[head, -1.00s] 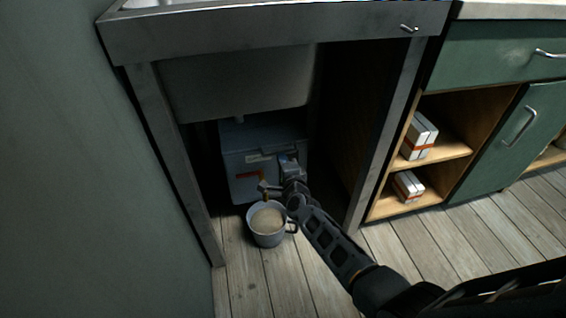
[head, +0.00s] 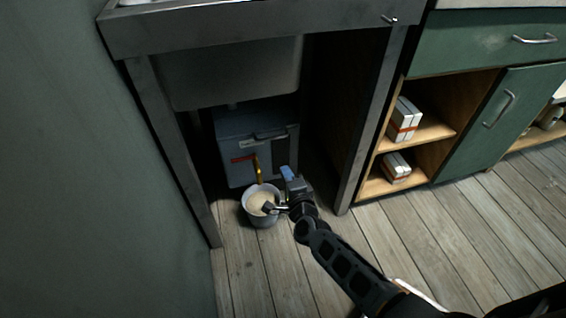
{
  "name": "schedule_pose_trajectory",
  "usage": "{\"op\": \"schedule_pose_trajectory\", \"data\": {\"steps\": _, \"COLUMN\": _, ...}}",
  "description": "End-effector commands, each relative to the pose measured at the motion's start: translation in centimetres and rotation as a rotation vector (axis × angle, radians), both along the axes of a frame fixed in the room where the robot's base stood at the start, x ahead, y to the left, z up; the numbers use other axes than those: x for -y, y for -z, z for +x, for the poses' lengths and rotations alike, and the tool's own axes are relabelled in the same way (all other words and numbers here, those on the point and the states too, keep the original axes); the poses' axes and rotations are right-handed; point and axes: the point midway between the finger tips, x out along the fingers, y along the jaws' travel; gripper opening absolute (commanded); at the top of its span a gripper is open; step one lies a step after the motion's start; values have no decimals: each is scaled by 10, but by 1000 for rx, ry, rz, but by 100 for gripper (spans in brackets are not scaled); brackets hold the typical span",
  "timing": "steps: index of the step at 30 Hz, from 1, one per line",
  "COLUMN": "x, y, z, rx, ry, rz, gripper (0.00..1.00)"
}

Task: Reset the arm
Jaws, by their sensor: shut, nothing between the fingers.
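My arm (head: 345,262) reaches from the lower right toward the space under the sink. My gripper (head: 268,208) is shut and empty. In the picture its tip lies over the rim and contents of a pale bucket-like mug (head: 261,220); I cannot tell whether they touch. The mug stands upright on the floor and holds something beige. Its right side is partly hidden by my gripper.
A grey-blue box (head: 232,165) with a brass pipe (head: 258,170) stands behind the mug. The metal sink frame's legs (head: 375,120) rise at both sides. White boxes (head: 403,118) sit on shelves at right. Open floor (head: 440,235) lies to the right.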

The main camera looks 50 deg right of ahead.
Motion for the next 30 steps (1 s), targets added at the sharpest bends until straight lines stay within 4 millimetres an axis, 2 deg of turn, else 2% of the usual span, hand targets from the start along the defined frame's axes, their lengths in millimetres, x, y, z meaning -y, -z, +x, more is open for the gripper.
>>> {"op": "schedule_pose_trajectory", "data": {"steps": 11, "x": -5, "y": 0, "z": -7, "rx": -1, "ry": -2, "rz": -2, "gripper": 0}}
{"op": "schedule_pose_trajectory", "data": {"steps": 14, "x": -12, "y": 0, "z": -16, "rx": -20, "ry": -21, "rz": -30, "gripper": 0}}
{"op": "schedule_pose_trajectory", "data": {"steps": 17, "x": -30, "y": -1, "z": -39, "rx": -63, "ry": -67, "rz": -100, "gripper": 0}}
{"op": "schedule_pose_trajectory", "data": {"steps": 20, "x": -54, "y": -7, "z": -73, "rx": -127, "ry": -136, "rz": -208, "gripper": 0}}
{"op": "schedule_pose_trajectory", "data": {"steps": 26, "x": -104, "y": -33, "z": -143, "rx": -250, "ry": -288, "rz": -458, "gripper": 0}}
{"op": "schedule_pose_trajectory", "data": {"steps": 30, "x": -133, "y": -60, "z": -191, "rx": -325, "ry": -389, "rz": -637, "gripper": 0}}
